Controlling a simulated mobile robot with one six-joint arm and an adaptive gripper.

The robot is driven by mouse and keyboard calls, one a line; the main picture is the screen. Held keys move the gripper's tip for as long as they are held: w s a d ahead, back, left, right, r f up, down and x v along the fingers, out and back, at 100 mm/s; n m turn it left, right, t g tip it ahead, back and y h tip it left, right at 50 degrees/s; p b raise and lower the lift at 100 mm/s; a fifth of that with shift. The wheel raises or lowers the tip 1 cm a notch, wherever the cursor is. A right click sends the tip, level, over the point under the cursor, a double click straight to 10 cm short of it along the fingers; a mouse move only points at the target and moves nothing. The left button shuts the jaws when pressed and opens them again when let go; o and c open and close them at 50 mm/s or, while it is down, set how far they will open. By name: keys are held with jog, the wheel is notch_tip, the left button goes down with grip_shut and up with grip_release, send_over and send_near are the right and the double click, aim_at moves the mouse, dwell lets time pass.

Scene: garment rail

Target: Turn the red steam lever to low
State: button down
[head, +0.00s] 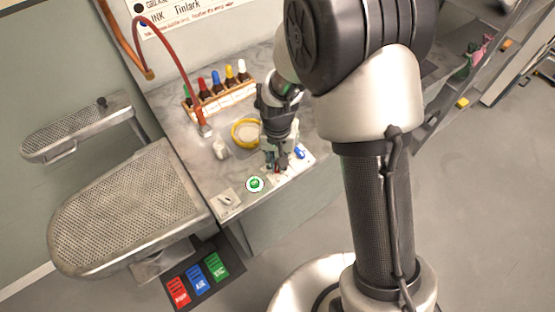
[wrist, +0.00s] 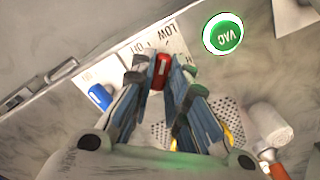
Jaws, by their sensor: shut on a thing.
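The red steam lever (wrist: 161,72) stands on a white plate (wrist: 178,46) marked LOW and OFF in the wrist view. My gripper (wrist: 160,70) is shut on the red lever, with one finger on each side of it. In the head view my gripper (head: 278,165) reaches down to the front edge of the counter and hides most of the lever. The lever's exact setting against the marks is hard to tell, and part of the plate is hidden behind the fingers.
A blue lever (head: 300,152) is close beside my gripper, and a green VAC button (head: 255,184) is on the other side. A yellow-rimmed dish (head: 234,133), a white cylinder (head: 220,148) and a rack of bottles (head: 222,97) stand behind. Perforated ironing boards (head: 130,210) are at left.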

jog(key=shift+m, duration=0.4)
jog(key=c, duration=1.6)
grip_release()
jog(key=shift+o, duration=0.2)
jog(key=shift+r, duration=0.1)
notch_tip(320, 180, up, 12)
